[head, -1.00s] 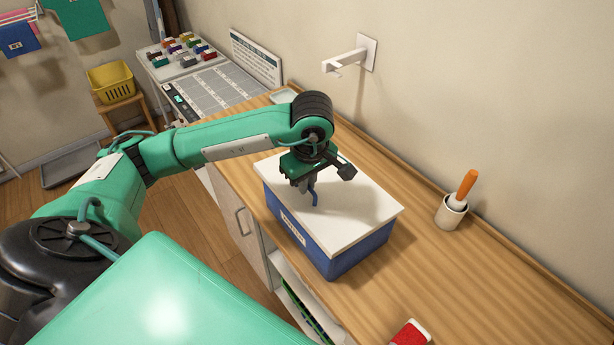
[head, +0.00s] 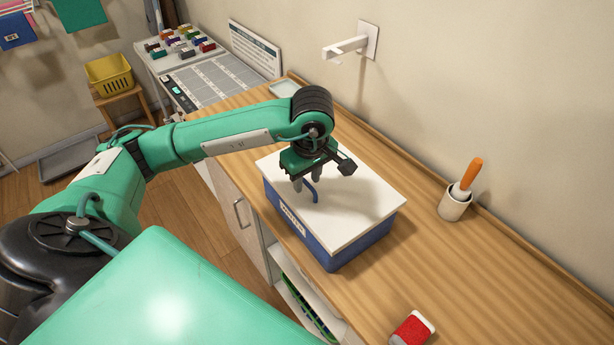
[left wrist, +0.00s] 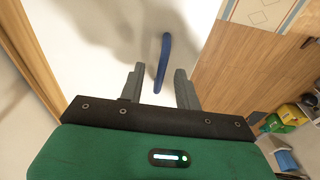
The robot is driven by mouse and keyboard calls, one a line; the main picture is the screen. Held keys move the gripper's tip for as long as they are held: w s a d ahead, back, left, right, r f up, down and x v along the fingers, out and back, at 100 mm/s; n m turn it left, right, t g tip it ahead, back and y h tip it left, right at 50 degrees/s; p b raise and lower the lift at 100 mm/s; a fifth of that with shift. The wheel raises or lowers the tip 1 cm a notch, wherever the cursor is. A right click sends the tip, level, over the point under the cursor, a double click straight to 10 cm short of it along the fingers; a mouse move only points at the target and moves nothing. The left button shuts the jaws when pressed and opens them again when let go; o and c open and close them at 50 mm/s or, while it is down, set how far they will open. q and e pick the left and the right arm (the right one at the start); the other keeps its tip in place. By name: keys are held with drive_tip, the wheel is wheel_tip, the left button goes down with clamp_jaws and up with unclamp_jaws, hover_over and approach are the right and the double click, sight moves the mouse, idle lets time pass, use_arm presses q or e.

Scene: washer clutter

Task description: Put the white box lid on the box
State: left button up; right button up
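The white lid (head: 352,212) lies on top of the blue box (head: 364,242) on the wooden counter and looks flat and lined up with its rim. A thin blue handle (head: 313,192) stands up from the lid. My left gripper (head: 308,186) is just above the lid at the handle, with its fingers apart. In the left wrist view the handle (left wrist: 163,62) runs between the open fingers (left wrist: 159,72), clear of both, over the pale lid (left wrist: 100,50). My right gripper is not in view.
A pot with an orange-handled tool (head: 455,204) stands right of the box near the wall. A red and white item (head: 412,328) lies at the counter's front. A white wall bracket (head: 347,46) sticks out above. Bare counter (head: 440,265) lies right of the box.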

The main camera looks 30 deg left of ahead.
use_arm(q)
wheel_tip(320, 180, up, 14)
drive_tip(key=d+b, duration=0.1)
drive_tip(key=shift+s+d+f, duration=0.15)
drive_tip(key=shift+s+d, duration=0.05)
drive_tip(key=shift+s, duration=0.25)
idle(0.4)
idle(0.6)
